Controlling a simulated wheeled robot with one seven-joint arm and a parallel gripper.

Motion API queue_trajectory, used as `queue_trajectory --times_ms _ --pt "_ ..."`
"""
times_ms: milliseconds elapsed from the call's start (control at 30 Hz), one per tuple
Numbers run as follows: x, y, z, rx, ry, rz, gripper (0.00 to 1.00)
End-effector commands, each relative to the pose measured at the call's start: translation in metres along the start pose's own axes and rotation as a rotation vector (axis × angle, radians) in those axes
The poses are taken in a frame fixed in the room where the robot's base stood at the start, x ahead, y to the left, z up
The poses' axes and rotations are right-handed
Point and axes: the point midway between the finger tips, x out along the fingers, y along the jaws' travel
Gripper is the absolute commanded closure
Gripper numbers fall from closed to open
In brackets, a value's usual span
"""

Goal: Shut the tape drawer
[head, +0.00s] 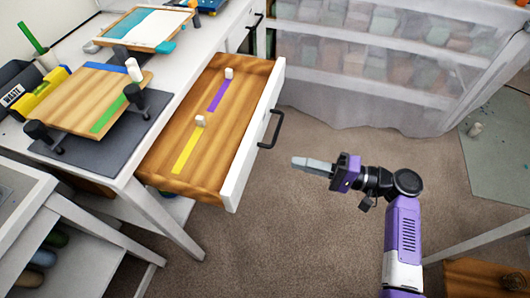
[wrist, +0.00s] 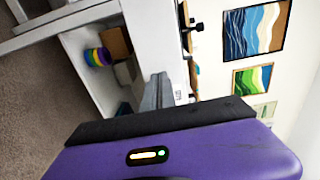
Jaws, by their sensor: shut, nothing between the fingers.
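The tape drawer (head: 217,115) is pulled out from under the white workbench in the head view. It has a wooden inside, a white front panel (head: 256,125) and a dark handle (head: 271,130). A purple strip (head: 218,94) and a yellow strip (head: 187,152) lie in it, each with a small pale block at one end. My gripper (head: 296,162) is shut and empty, to the right of the drawer front and apart from it, pointing left toward it. In the wrist view the finger tips (wrist: 157,92) show in front of a white surface.
The bench top holds a wooden board (head: 82,96) on dark clamps and a blue and white panel (head: 142,28). A plastic-covered shelf (head: 370,60) stands at the back. Carpet (head: 310,220) around my gripper is clear. Rolls (wrist: 98,57) sit on a shelf in the wrist view.

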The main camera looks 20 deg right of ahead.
Motion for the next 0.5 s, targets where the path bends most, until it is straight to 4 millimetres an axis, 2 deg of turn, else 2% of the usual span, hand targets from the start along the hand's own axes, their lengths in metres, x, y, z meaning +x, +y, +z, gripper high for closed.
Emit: queue_trajectory --times_ms 100,300,500 --pt "0.025 -0.001 0.001 0.0 -0.004 0.0 1.0" --pt "0.063 -0.001 0.001 0.001 -0.003 0.0 1.0" --pt "0.089 -0.001 0.0 0.0 -0.001 0.0 1.0"
